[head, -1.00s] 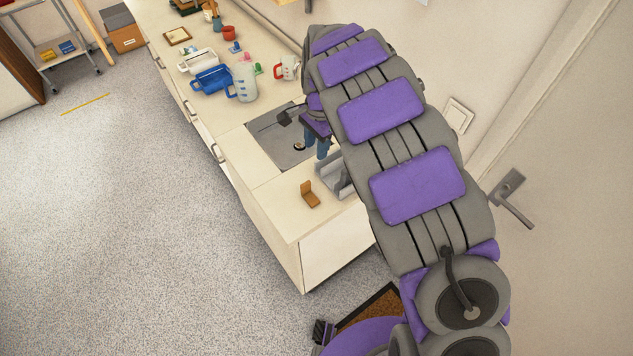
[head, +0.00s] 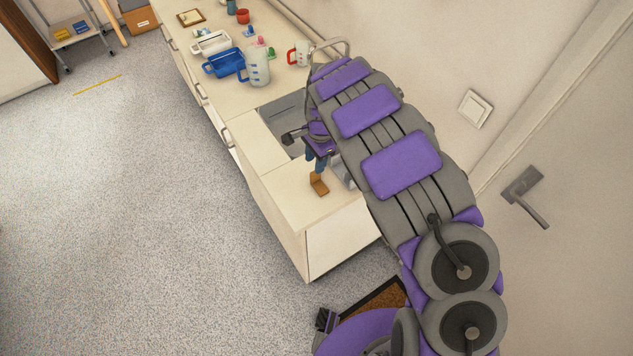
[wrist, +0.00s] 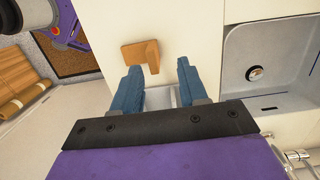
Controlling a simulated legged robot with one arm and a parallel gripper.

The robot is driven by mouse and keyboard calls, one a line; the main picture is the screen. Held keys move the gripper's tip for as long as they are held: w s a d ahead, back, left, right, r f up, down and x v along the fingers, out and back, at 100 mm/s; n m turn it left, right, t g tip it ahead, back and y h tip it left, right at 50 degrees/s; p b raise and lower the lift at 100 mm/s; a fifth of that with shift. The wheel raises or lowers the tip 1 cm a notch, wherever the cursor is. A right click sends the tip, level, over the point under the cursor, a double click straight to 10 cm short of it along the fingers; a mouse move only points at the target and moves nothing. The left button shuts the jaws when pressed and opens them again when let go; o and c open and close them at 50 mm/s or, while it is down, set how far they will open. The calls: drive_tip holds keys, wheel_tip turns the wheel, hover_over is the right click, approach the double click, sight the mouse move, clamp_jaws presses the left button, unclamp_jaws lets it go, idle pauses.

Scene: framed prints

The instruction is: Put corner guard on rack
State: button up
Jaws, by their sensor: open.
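The corner guard (head: 319,184), a small orange-brown L-shaped piece, stands on the near end of the counter. It also shows in the wrist view (wrist: 140,54), just beyond my fingertips and toward the left finger. My gripper (wrist: 158,66) is open, with two blue fingers apart and nothing held between them. In the head view my gripper (head: 316,162) is close to the guard on its far side; I cannot tell whether they touch. A grey metal piece, likely the rack (head: 343,172), is beside the guard, mostly hidden by my arm.
A sink (head: 283,118) is set in the counter (head: 290,190) next to my gripper. Farther along are a blue container (head: 223,64), a measuring jug (head: 258,68) and a red-handled cup (head: 299,53). The wall is close on the right. Open floor lies left.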

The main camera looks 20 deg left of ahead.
sight(320, 183)
drive_tip(key=shift+s+d+f, duration=0.1)
drive_tip(key=shift+d+f, duration=0.05)
drive_tip(key=shift+f, duration=0.3)
drive_tip(key=f, duration=0.3)
drive_tip(key=f+b, duration=0.1)
drive_tip(key=shift+s+f, duration=0.3)
drive_tip(key=shift+s, duration=0.05)
drive_tip(key=shift+r, duration=0.1)
clamp_jaws()
